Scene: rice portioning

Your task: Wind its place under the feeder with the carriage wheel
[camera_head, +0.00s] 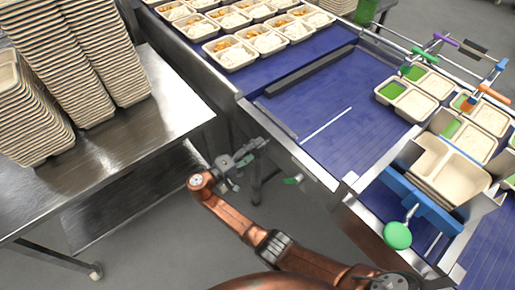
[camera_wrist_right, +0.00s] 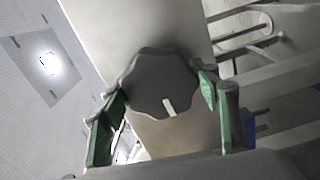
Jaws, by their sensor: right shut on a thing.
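The carriage wheel (camera_wrist_right: 160,88) is a dark grey lobed knob with a short white mark near its lower edge in the right wrist view. My right gripper (camera_wrist_right: 158,98) has its green-padded fingers on either side of the wheel and is shut on it. My left gripper is not in view.
A steel table (camera_head: 150,135) with tall stacks of beige trays (camera_head: 108,60) stands at the left. Filled trays (camera_head: 232,52) sit at the far end of the blue belt (camera_head: 345,130). A green knob (camera_head: 397,235) sticks out at the lower right.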

